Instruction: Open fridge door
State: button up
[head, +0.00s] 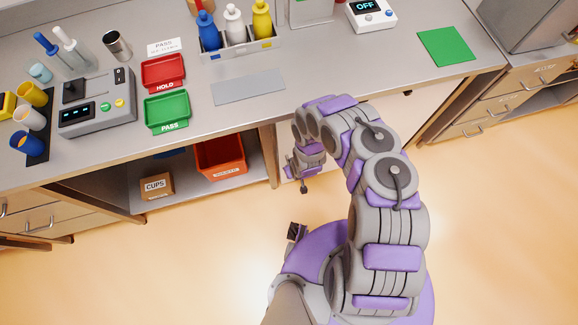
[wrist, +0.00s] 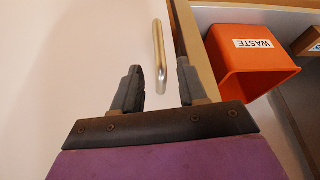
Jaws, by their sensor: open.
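The white fridge door (head: 422,112) is under the counter, largely hidden by my arm in the head view. In the wrist view the pale door face (wrist: 75,60) fills the left side and looks closed. A silvery bar handle (wrist: 158,48) stands out from it. My gripper (wrist: 159,70) is open, with one finger on each side of the handle's near end; a gap shows on both sides. In the head view my gripper (head: 297,174) is low by the left edge of the door, and the handle cannot be made out there.
Left of the door is an open shelf with an orange WASTE bin (wrist: 250,60) and a CUPS box (head: 157,187). The counter (head: 330,75) above holds trays, bottles and devices. Drawers (head: 490,115) stand at the right. The floor in front is clear.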

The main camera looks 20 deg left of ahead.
jog(key=b+x, duration=0.2)
jog(key=x, duration=0.6)
jog(key=shift+f, duration=0.2)
grip_shut()
dwell(0.4)
